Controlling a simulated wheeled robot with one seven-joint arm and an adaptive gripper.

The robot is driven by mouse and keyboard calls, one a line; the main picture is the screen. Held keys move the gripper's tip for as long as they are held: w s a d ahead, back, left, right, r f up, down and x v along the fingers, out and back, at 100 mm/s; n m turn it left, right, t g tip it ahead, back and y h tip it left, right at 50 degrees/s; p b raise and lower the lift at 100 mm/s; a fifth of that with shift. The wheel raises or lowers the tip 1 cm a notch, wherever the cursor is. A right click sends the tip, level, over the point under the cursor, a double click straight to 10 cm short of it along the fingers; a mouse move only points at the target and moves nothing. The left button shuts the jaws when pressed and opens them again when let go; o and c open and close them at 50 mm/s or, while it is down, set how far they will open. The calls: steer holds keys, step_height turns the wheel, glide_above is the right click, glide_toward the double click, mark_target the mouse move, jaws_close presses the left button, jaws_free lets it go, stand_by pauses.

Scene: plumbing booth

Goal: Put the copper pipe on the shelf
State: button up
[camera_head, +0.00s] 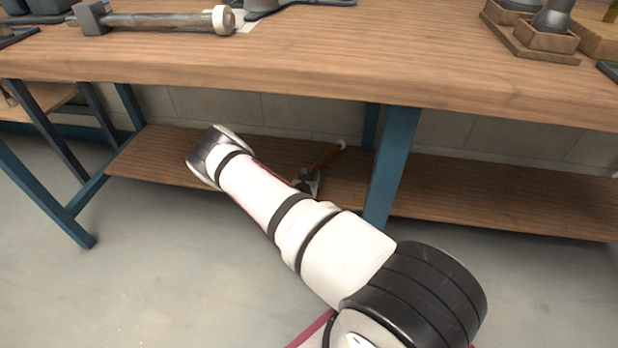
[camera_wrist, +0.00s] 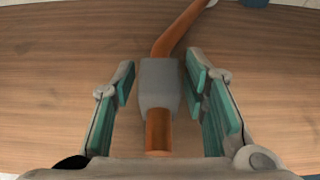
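The copper pipe (camera_head: 325,158) is on the lower wooden shelf (camera_head: 450,190) under the workbench, left of the blue leg. The wrist view shows its orange-brown copper, a bend, and a grey block-like sleeve (camera_wrist: 160,85) around its middle. My gripper (camera_wrist: 160,92) is open, its teal-padded fingers on either side of the sleeve with a visible gap to each. In the head view my gripper (camera_head: 308,182) is low over the shelf at the pipe's near end, partly hidden behind my arm. Whether the pipe lies flat is hard to tell.
The workbench top (camera_head: 330,55) overhangs the shelf. A blue leg (camera_head: 392,165) stands just right of the pipe. A long grey tool (camera_head: 160,20) lies on the bench at left, and wooden holders (camera_head: 530,35) stand at right. The shelf right of the leg is clear.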

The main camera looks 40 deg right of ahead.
steer(key=shift+r, duration=0.15)
steer(key=shift+a+r, duration=0.15)
steer(key=shift+r, duration=0.05)
steer(key=p+v, duration=0.6)
steer(key=v, duration=0.5)
steer(key=shift+s+a, duration=0.25)
steer(key=shift+s, duration=0.05)
